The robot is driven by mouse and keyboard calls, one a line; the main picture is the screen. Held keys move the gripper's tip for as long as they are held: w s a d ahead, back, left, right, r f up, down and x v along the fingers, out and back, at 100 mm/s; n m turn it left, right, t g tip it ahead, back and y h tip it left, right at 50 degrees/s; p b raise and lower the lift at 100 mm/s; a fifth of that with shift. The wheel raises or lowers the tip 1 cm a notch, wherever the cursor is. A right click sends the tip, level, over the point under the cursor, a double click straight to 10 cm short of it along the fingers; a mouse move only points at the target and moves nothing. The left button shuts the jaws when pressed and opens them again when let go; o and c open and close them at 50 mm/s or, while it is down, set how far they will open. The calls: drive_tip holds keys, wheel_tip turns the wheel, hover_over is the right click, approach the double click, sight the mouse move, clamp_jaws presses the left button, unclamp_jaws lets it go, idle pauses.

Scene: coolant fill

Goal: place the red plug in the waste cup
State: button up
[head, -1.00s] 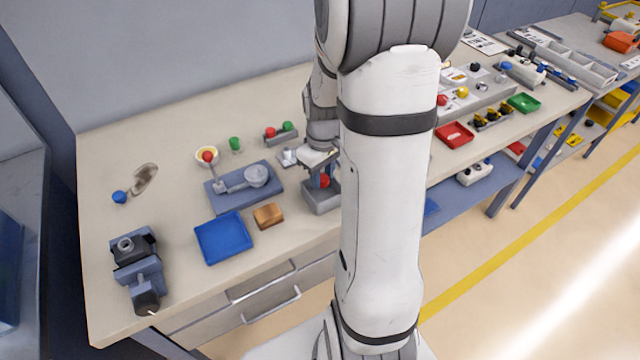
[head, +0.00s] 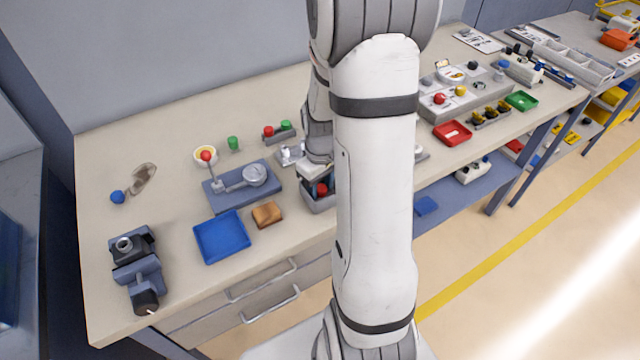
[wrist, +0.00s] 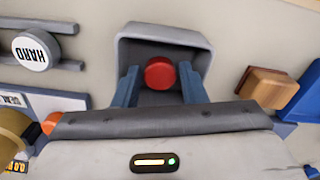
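The red plug (wrist: 160,72) shows as a round red cap inside the mouth of a grey square-sided cup (wrist: 204,60), against its dark interior. My gripper (wrist: 159,80) reaches into this cup with its two blue fingers apart, one on each side of the plug. A narrow gap shows between plug and fingers. In the head view the plug (head: 321,188) is a small red patch below my gripper (head: 314,178), low in the grey cup (head: 319,206). My arm hides the right part of that cup. Whether the plug touches the cup floor is hidden.
A tan block (head: 267,215) and a blue tray (head: 222,237) lie left of the grey cup. A rack (head: 280,136) is behind.

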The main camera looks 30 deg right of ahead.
sight(321, 188)
drive_tip(key=shift+r, duration=0.1)
wheel_tip(321, 188, up, 11)
drive_tip(key=s+a+r+m+t, duration=0.3)
drive_tip(key=s+a+r, duration=0.4)
drive_tip(key=s+a, duration=0.5)
drive_tip(key=shift+s+r, duration=0.3)
drive_tip(key=shift+r, duration=0.05)
idle(1.2)
